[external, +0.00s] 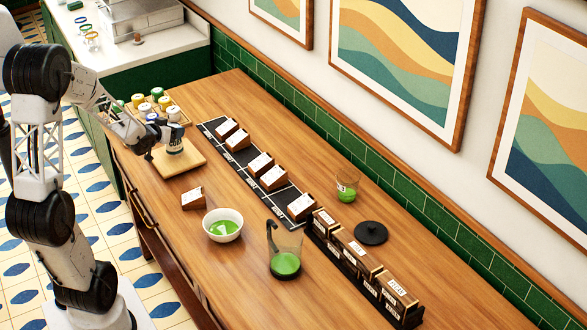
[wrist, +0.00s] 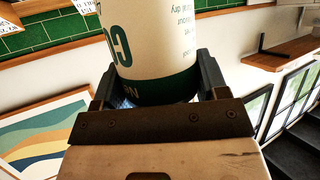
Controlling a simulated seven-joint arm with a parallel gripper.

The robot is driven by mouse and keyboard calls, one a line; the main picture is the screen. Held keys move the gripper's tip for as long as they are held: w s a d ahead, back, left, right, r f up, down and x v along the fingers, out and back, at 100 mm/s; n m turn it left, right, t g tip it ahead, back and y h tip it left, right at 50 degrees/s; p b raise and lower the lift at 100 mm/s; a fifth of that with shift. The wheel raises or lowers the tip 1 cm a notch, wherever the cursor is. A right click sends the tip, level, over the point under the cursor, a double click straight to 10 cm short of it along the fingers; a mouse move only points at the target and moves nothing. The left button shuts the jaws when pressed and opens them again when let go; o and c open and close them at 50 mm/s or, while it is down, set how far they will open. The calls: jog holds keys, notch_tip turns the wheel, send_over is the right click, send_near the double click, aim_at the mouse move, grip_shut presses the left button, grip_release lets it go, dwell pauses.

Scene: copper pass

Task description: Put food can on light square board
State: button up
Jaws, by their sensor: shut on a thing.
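My gripper (external: 164,145) is shut around the can from the left side. In the wrist view the can (wrist: 152,45) fills the space between the two dark fingers (wrist: 155,84), with its white label and green band showing. The board is not visible in the wrist view.
A wooden tray with several cans (external: 157,93) stands just behind the board. A black strip with several brown boxes (external: 239,140) runs to the right. A small box (external: 193,198), a white bowl (external: 223,237) and a glass jug (external: 286,262) stand nearer the front.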

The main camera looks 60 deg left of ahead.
jog(key=shift+f, duration=1.05)
jog(key=shift+f, duration=0.1)
jog(key=o, duration=1.2)
jog(key=shift+f, duration=0.1)
jog(key=shift+r, duration=0.2)
jog(key=shift+v, duration=6)
jog(key=shift+d, duration=0.15)
